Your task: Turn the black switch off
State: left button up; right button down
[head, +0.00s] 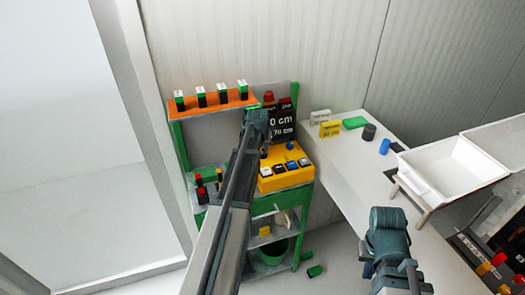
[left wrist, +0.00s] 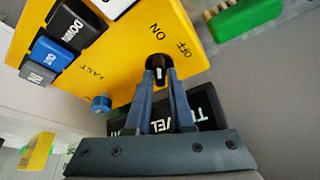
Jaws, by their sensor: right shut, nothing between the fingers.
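The black switch (left wrist: 158,68) is a small round knob on the yellow control box (left wrist: 115,55), beside the printed words ON and OFF. In the left wrist view my left gripper (left wrist: 160,78) has its two fingertips at the switch, one on either side of it. I cannot tell whether they press on it, nor which word the knob points to. In the head view the left gripper (head: 257,122) is at the back of the yellow box (head: 284,168) and hides the switch. My right gripper (head: 368,266) is shut and empty, low in front of the white table.
Blue, black and white buttons and a blue knob (left wrist: 101,103) sit close by on the box. A black display (head: 281,120) stands behind it. An orange shelf (head: 212,105) with several small switches is to the left. A white table (head: 345,165) and white bin (head: 440,175) are right.

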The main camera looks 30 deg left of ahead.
pick_arm(q)
grip_shut()
jog(key=shift+m+h, duration=0.5)
jog(key=shift+m, duration=1)
jog(key=o, duration=0.5)
grip_release()
jog(key=shift+r, duration=0.1)
jog(key=p+v, duration=0.7)
jog(key=shift+s+r, duration=0.1)
jog(key=shift+s, duration=0.1)
